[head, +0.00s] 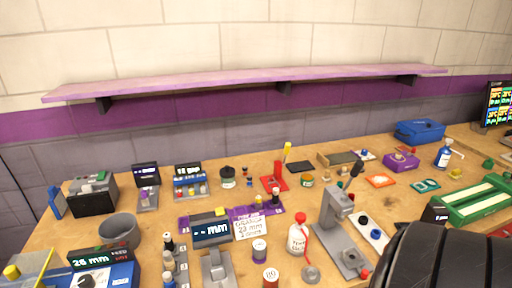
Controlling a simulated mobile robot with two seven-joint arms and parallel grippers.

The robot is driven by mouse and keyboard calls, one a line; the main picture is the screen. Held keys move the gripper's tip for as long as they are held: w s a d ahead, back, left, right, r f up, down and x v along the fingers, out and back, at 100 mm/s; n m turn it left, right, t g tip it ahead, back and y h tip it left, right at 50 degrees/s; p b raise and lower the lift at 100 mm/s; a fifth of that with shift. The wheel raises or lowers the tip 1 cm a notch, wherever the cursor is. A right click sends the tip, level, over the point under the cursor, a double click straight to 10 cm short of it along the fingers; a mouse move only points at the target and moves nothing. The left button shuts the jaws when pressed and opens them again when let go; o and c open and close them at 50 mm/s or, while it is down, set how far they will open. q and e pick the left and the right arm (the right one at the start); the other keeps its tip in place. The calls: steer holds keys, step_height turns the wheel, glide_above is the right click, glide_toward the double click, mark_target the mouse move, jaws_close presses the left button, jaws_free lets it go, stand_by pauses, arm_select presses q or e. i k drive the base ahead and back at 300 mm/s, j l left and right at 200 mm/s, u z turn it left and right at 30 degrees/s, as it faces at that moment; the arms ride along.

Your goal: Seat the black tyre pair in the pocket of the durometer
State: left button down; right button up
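A grey stand with an upright column and overhanging head, which looks like the durometer (334,215), stands on the bench right of centre. Neither gripper is in view.
A large black ribbed shape, probably my arm, covers the lower right. A white bottle with a red cap (298,238) stands left of the durometer. A job card (250,227), a grey cup (118,232) and a green track piece (478,203) lie around. A purple shelf (240,80) hangs above.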

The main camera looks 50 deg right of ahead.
mark_target(434, 213)
steer(key=z, duration=1.75)
